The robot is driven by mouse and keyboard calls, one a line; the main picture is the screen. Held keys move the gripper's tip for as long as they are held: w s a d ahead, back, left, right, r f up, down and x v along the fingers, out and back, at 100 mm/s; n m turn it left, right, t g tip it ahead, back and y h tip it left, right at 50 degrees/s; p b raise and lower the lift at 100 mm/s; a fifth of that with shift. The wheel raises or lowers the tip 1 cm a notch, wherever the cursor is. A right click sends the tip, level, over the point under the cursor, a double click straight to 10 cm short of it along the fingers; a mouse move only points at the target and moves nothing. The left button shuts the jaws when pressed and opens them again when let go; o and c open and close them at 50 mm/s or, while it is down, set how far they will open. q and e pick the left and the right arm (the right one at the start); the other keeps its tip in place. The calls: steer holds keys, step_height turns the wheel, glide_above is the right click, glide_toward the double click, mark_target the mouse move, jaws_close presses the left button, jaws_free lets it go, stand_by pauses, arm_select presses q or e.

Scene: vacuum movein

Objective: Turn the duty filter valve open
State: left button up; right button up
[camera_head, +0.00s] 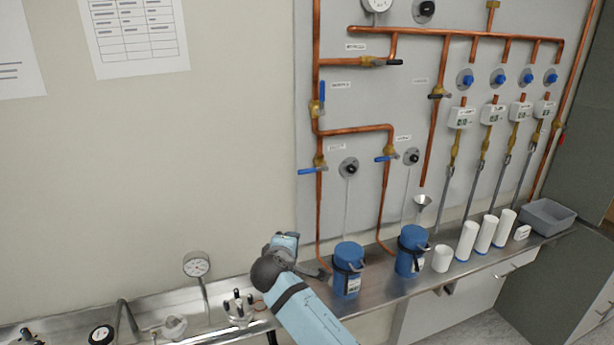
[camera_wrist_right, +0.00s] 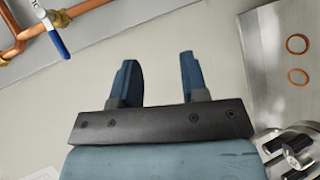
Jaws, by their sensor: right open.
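Two filter-line valves with blue lever handles sit on the copper pipes. The left one (camera_head: 314,171) and the right one (camera_head: 387,158) both have their levers lying roughly crosswise to their vertical pipes. Their labels are too small to read, so I cannot tell which is the duty valve. My right gripper (camera_head: 285,240) is below and left of the left valve, apart from it. In the right wrist view, the right gripper (camera_wrist_right: 155,85) is open and empty, its fingers against bare wall. A blue-handled valve (camera_wrist_right: 55,35) shows at upper left there. My left gripper is not in view.
Another valve (camera_head: 321,97) higher up has its blue lever upright. Two blue canisters (camera_head: 347,283) (camera_head: 411,263) and several white cylinders (camera_head: 467,241) stand on the metal bench (camera_head: 379,292). A round gauge (camera_head: 197,264) stands at left.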

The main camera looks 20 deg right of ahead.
mark_target(306, 172)
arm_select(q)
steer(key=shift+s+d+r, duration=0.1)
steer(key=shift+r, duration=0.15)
arm_select(e)
steer(key=w+r+h, duration=0.2)
steer(key=r, duration=0.5)
steer(key=w+r+h, duration=0.2)
steer(key=w+r, duration=0.1)
steer(key=r, duration=0.5)
steer(key=shift+m, duration=0.3)
steer(key=p+x, duration=0.3)
steer(key=x, duration=0.8)
steer(key=shift+w+d+f+p, duration=0.1)
steer(key=shift+d+f+p, duration=0.15)
steer(key=shift+d+p, duration=0.1)
steer(key=shift+w+d+f, duration=0.15)
steer(key=shift+w+d, duration=0.25)
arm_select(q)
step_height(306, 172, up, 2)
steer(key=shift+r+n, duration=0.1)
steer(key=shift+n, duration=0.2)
arm_select(e)
steer(key=shift+w+d, duration=0.1)
steer(key=shift+d, duration=0.05)
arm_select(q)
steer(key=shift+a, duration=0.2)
arm_select(e)
steer(key=shift+c, duration=0.5)
